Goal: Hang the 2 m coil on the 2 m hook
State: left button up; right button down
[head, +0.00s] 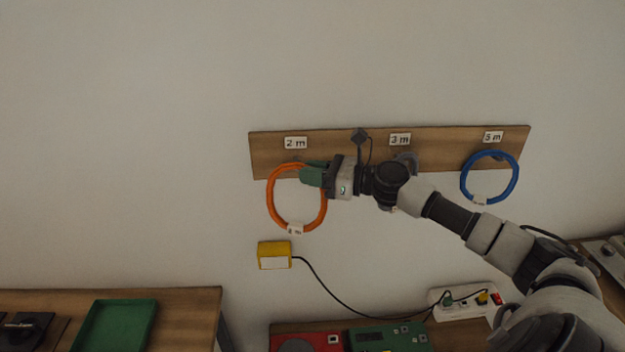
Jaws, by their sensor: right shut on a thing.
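The orange coil (270,203) is in front of the wall, under the "2 m" label (295,143) of the wooden hook board (345,148). A small white tag (295,230) is on its lower edge; its number is too small to read surely. My right gripper (310,176) is shut on the upper right of the coil, with green fingertips. The 2 m hook is mostly hidden near the coil's top, and I cannot tell whether the coil rests on it. My left gripper is not in view.
A blue coil (464,180) hangs under the "5 m" label (493,137). A grey thing (408,158) under "3 m" is mostly hidden by my right arm. A yellow box (274,255) with a black cable is on the wall below. Benches with a green tray (115,325) stand below.

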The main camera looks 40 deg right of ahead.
jog(key=w+d+f+b, duration=0.2)
jog(key=w+d, duration=0.1)
jog(key=w, duration=0.1)
jog(key=shift+w, duration=0.4)
dwell(0.5)
jog(key=shift+f, duration=0.1)
dwell(0.5)
